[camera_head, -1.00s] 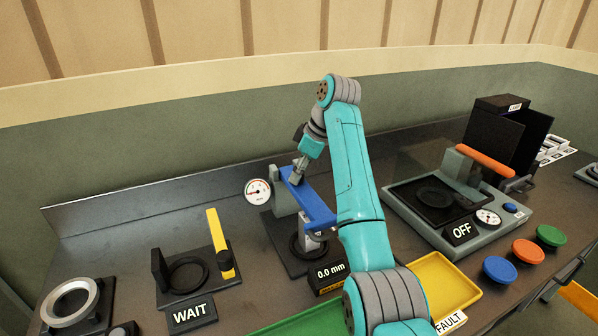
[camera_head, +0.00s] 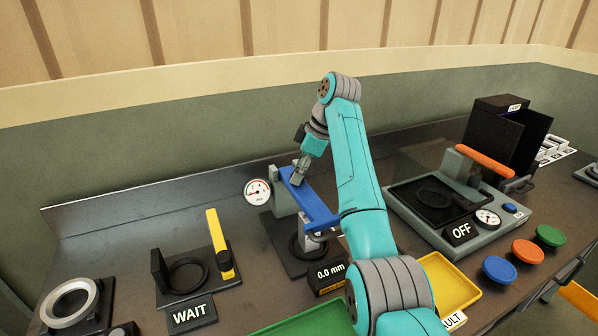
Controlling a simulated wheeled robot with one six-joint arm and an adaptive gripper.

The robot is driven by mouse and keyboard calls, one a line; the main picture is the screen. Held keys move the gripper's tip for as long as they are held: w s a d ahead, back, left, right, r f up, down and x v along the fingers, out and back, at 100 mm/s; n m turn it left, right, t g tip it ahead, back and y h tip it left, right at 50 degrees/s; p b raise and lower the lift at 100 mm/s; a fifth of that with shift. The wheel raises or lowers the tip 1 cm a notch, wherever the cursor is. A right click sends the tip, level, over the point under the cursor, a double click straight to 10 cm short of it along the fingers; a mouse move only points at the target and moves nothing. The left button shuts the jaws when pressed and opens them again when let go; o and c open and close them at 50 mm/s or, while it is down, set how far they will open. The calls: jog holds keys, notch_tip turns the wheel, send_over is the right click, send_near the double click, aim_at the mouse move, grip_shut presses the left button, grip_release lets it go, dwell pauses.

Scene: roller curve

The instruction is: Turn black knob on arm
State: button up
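A yellow arm (camera_head: 217,232) stands at the left station above a WAIT sign. A black knob (camera_head: 225,259) sits on its lower part. A blue arm (camera_head: 312,206) spans the middle station, over a dark round fixture. My gripper (camera_head: 296,180) points down at the far end of this blue arm, seemingly at or just above its surface. Its fingertips are small and partly hidden, so I cannot tell whether they are open or shut, or touching anything. My gripper is well to the right of the yellow arm and its knob.
A round dial gauge (camera_head: 257,192) is just left of my gripper. A 0.0 mm display (camera_head: 330,275) stands in front of the middle station. A press with an orange handle (camera_head: 484,161) is at right. My arm partly covers a yellow tray (camera_head: 456,283).

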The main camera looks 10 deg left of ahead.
jog(key=shift+o, duration=1)
jog(key=shift+m, duration=0.3)
